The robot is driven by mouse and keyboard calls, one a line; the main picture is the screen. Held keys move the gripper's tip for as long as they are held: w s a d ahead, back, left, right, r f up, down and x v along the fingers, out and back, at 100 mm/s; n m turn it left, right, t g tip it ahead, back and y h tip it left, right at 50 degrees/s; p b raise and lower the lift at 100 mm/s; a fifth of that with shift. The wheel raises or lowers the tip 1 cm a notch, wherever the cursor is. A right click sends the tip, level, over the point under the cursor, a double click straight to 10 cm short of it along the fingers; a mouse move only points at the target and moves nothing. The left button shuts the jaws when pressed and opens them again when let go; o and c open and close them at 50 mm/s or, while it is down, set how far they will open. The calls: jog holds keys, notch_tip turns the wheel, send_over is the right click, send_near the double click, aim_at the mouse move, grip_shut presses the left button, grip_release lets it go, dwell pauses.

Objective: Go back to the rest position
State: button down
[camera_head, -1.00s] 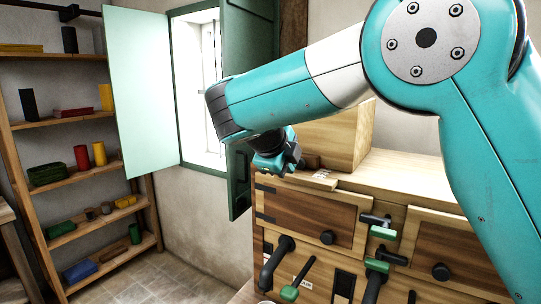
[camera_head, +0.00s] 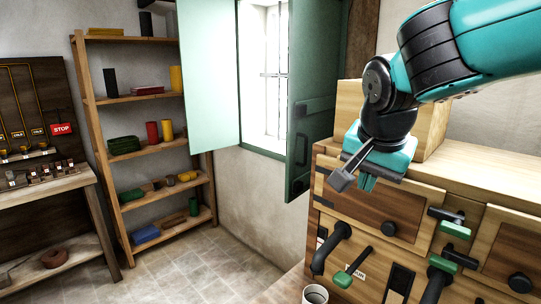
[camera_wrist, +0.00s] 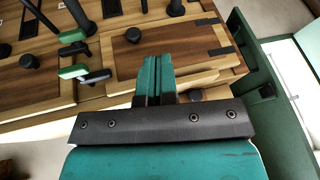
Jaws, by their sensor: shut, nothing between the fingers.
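My gripper (camera_head: 365,182) is teal with dark parts. It hangs in front of the left end of the wooden cabinet (camera_head: 440,172) in the head view, near its top edge. In the wrist view my gripper (camera_wrist: 155,68) shows its two teal fingers together with nothing between them. Beyond the fingertips there is a brown drawer front with a round black knob (camera_wrist: 133,35). My gripper looks apart from the cabinet, though the exact gap cannot be told.
Black and green handles (camera_head: 350,266) stick out of the cabinet front. A green shutter (camera_head: 312,110) stands open beside the window. A shelf (camera_head: 148,94) with several coloured items and a workbench (camera_head: 45,188) stand left. A white mug (camera_head: 315,294) is at the bottom. The tiled floor (camera_head: 190,268) is clear.

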jog(key=s+a+f+n+g+y, duration=0.1)
jog(key=s+f+n+g+y, duration=0.1)
jog(key=s+n, duration=0.5)
jog(key=s+a+f+n+g+y, duration=0.1)
jog(key=s+f+n, duration=0.4)
jog(key=s, duration=0.9)
jog(key=n+g+y, duration=0.1)
jog(key=n+y, duration=0.1)
jog(key=shift+s+a+n+g, duration=0.2)
jog(key=shift+n+g, duration=0.2)
